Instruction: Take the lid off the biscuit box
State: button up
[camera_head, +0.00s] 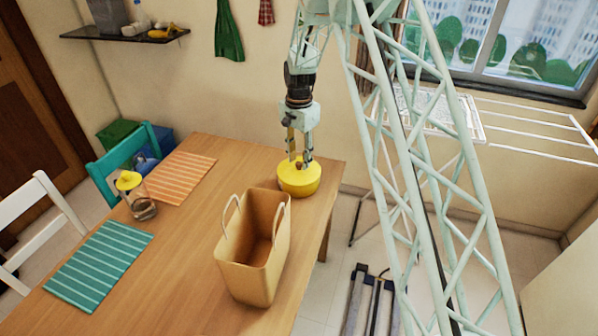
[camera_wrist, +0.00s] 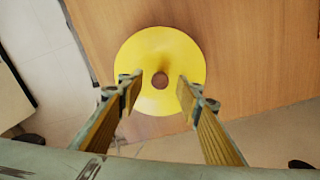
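The biscuit box (camera_head: 298,185) is a round yellow pot near the far right corner of the wooden table. Its yellow lid (camera_wrist: 160,45) has a small brown knob (camera_wrist: 160,80) at the middle and appears to sit on the box. My gripper (camera_head: 300,158) points down right above the lid. In the wrist view my gripper (camera_wrist: 160,88) is open, with one finger on each side of the knob and a gap to it on both sides. How far the fingertips are above the lid's surface is hard to tell.
A tan bag with two handles (camera_head: 240,275) stands open in front of the box. A glass jar with a yellow top (camera_head: 143,208) stands at the left, between an orange striped mat (camera_head: 182,172) and a green striped mat (camera_head: 95,265). The table (camera_head: 195,240) is bare between them.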

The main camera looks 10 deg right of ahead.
jog(key=shift+f, duration=1.3)
jog(key=shift+c, duration=0.7)
jog(key=c, duration=0.8)
